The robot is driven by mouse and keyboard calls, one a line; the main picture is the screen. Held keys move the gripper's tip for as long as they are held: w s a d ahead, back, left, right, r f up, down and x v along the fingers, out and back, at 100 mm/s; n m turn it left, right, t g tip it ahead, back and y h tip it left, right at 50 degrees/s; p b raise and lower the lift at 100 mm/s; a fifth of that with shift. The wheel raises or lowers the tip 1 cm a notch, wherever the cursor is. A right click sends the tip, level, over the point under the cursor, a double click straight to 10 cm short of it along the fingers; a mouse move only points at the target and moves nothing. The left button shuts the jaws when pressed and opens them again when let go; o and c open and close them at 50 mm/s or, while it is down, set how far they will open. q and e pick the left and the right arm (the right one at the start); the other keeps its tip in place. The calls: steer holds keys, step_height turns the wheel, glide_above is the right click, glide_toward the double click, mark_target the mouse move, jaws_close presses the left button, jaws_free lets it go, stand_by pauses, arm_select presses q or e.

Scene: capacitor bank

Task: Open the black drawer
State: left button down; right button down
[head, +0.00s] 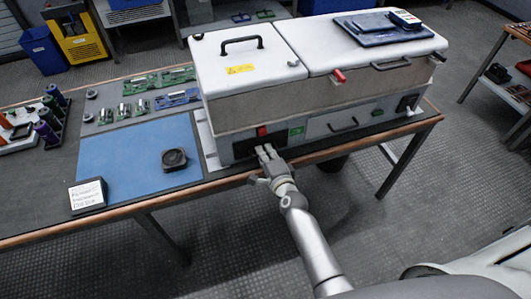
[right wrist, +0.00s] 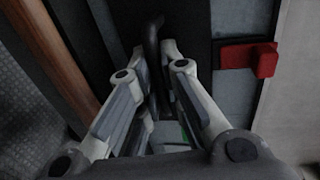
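The black drawer (head: 247,146) is a dark panel low on the front left of the big white-topped machine (head: 235,95). It sits flush with the front and looks closed. My right gripper (head: 265,152) reaches up to it from the bench's front edge. In the right wrist view a curved black handle (right wrist: 153,45) stands on the dark drawer front, between the fingers of my right gripper (right wrist: 156,52). The fingertips are close together, one on each side of the handle, and seem to be touching it. My left gripper is not in view.
A red switch (right wrist: 250,58) sticks out beside the drawer. A blue mat (head: 132,160) carries a dark round part (head: 174,160) and a labelled block (head: 88,195). Green circuit boards (head: 150,85) lie behind it. The floor before the bench is clear.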

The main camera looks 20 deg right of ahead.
stand_by(0.3)
steer(key=f+p+v, duration=0.1)
steer(key=f+v, duration=0.1)
steer(key=v, duration=0.7)
steer(key=s+f+v, duration=0.1)
steer(key=f+v, duration=0.1)
steer(key=v, duration=0.8)
steer(key=shift+p, duration=0.4)
steer(key=shift+w, duration=0.1)
steer(key=c, duration=1.5)
jaws_free()
steer(key=shift+c, duration=0.2)
steer(key=v, duration=1.2)
